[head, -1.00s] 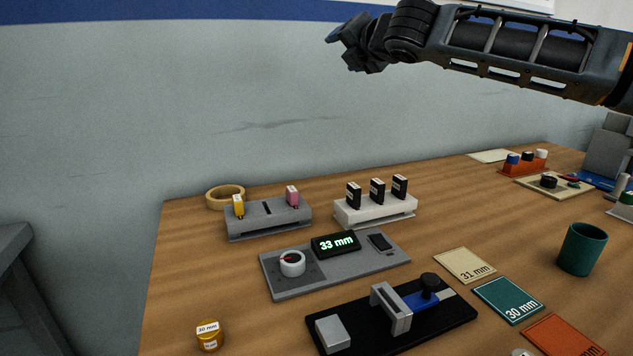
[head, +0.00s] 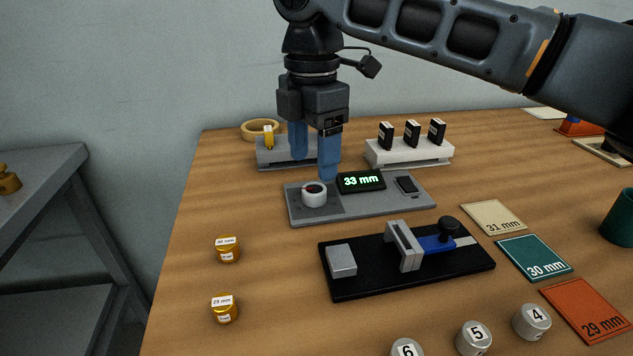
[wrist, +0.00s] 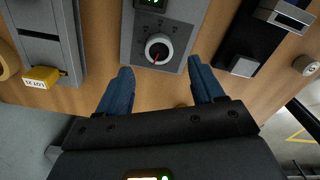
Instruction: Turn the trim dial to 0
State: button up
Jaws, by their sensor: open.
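The trim dial is a round white knob (head: 314,194) with a red pointer line, at the left end of a grey panel (head: 380,204). In the wrist view the dial (wrist: 158,48) sits beyond my fingertips, between their lines, with a scale around it too small to read. The panel's black display (head: 361,181) reads 33 mm in green. My gripper (head: 314,167) points down above and just behind the dial, its blue fingers apart and empty. In the wrist view the open fingers (wrist: 160,75) reach toward the dial without touching it.
A black fixture with a blue slider (head: 408,258) lies in front of the panel. A grey rack with a yellow tag (head: 269,141) and a white rack with black tags (head: 410,152) stand behind. Gold weights (head: 228,249) stand at left, thickness cards (head: 493,217) at right.

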aim_at(313, 189)
jog(key=shift+f+b, duration=0.45)
jog(key=shift+f, duration=2.25)
jog(key=shift+c, duration=0.4)
jog(key=c, duration=1)
